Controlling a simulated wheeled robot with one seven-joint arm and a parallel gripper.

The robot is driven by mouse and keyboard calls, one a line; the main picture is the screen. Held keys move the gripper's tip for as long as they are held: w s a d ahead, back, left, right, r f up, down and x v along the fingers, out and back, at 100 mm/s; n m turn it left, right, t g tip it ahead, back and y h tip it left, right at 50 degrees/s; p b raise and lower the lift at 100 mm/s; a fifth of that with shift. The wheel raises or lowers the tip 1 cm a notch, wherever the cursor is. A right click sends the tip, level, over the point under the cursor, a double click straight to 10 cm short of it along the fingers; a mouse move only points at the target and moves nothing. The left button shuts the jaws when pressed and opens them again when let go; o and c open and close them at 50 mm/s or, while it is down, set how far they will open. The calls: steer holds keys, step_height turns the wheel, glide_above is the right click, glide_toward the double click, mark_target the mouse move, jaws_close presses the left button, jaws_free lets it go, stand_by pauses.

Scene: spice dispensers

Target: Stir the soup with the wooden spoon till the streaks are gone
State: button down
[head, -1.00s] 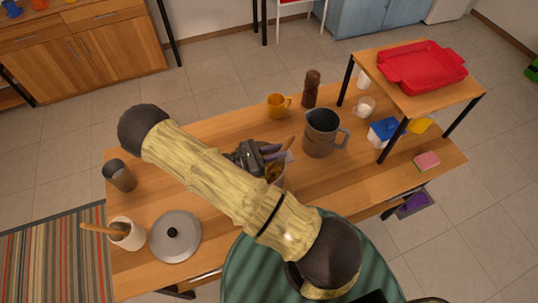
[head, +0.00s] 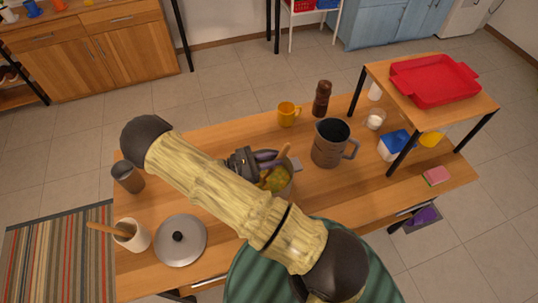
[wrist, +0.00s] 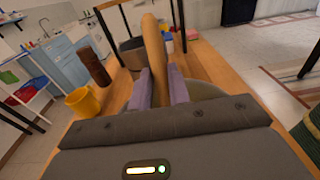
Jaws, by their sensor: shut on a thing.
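My gripper (head: 268,160) is shut on the wooden spoon (head: 284,152), over the soup pot. In the wrist view the spoon handle (wrist: 154,45) stands up between the two purple fingers of my gripper (wrist: 158,88). The pot (head: 291,187) is partly hidden behind my arm in the head view. The soup (head: 278,178) looks yellow-green; the spoon's lower part reaches into the pot. Whether streaks show in the soup is too small to tell. In the wrist view the pot is mostly hidden behind my gripper.
A grey pitcher (head: 329,150) stands close right of the pot. A yellow mug (head: 288,114) and brown pepper mill (head: 322,98) stand behind. A lid (head: 180,240), utensil crock (head: 133,238) and dark cup (head: 127,177) are at left. A raised shelf holds a red tray (head: 434,84).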

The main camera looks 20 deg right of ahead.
steer(key=shift+d, duration=0.7)
steer(key=shift+d+r+p, duration=0.25)
steer(key=shift+r+p, duration=0.45)
steer(key=shift+r, duration=0.05)
steer(key=d+r+p, duration=0.5)
steer(key=r+p, duration=0.3)
steer(key=r, duration=0.2)
steer(key=shift+r, duration=0.2)
steer(key=shift+d+p, duration=0.1)
steer(key=shift+p, duration=0.2)
step_height(320, 180, up, 5)
steer(key=p, duration=0.3)
steer(key=shift+p, duration=0.4)
steer(key=shift+w, duration=0.1)
stand_by(0.3)
